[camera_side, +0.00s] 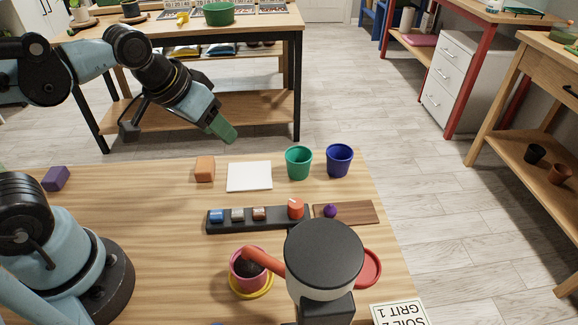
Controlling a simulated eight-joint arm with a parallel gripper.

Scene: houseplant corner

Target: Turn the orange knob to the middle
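The orange knob (295,208) sits at the right end of a black strip panel (232,226) on the wooden table. Blue, grey and brown small pieces sit in a row to its left on the same panel. Which way the knob points is too small to tell. My gripper (222,130) hangs in the air up and left of the knob, beyond the table's far edge in the picture, well apart from the panel. Its tip is green, and I cannot tell whether the fingers are open or shut.
A round black-topped object (324,252) stands close in front of the knob. A pink pot (237,270), red saucer (371,270), green cup (299,162), blue cup (339,160), orange block (205,168) and white square (249,176) surround the panel. A purple piece (330,211) sits right of it.

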